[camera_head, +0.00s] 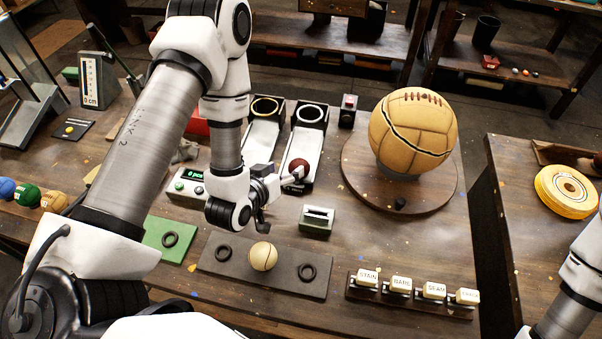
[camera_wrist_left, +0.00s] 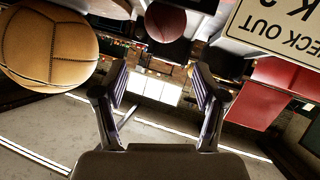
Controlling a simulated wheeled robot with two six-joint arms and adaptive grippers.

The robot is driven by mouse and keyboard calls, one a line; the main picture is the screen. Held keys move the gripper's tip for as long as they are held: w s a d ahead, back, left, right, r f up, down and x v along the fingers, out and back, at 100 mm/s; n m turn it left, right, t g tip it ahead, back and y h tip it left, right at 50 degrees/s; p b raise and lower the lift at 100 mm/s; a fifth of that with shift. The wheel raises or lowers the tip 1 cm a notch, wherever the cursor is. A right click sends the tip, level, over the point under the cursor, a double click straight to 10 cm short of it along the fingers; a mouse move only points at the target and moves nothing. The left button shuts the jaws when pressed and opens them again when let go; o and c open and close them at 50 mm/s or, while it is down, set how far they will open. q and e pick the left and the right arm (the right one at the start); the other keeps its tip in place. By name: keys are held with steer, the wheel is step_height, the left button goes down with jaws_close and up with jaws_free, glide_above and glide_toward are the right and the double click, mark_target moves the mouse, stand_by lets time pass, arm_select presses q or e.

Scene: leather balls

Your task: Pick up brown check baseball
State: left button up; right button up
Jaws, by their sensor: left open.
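A small dark red-brown ball (camera_head: 299,168), which fits the brown check baseball, sits on the lower part of the right white chute (camera_head: 301,152). Its surface pattern is too small to tell. My left gripper (camera_head: 277,185) is just left of and below it, partly in front of the chute area. In the left wrist view a dark red-brown ball (camera_wrist_left: 165,22) shows at the top, beyond the fingertips. My left gripper (camera_wrist_left: 158,85) is open and empty there, its two fingers wide apart. Part of my right arm shows at the lower right, but its gripper is out of view.
A large tan laced ball (camera_head: 412,130) stands on a round wooden turntable (camera_head: 352,170). A small cream ball (camera_head: 263,256) rests on a dark tray (camera_head: 222,266) with rings. Labelled blocks (camera_head: 400,286) line the front. A green-lit readout box (camera_head: 190,188) stands left of the gripper.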

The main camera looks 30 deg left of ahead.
arm_select(q)
steer(key=f, duration=0.1)
steer(key=w+f+b, duration=0.1)
steer(key=f, duration=0.1)
steer(key=shift+w+f, duration=0.15)
steer(key=shift+w, duration=0.6)
steer(key=shift+w+d+f+p, duration=0.1)
steer(key=shift+w+f+p, duration=0.05)
steer(key=shift+w+p, duration=0.25)
steer(key=x, duration=0.2)
steer(key=p+x, duration=0.1)
steer(key=x, duration=0.2)
steer(key=shift+s+f, duration=0.1)
steer(key=shift+f, duration=0.25)
steer(key=shift+r, duration=0.15)
steer(key=c, duration=1.1)
arm_select(e)
steer(key=shift+w+f, duration=0.1)
steer(key=shift+w, duration=0.2)
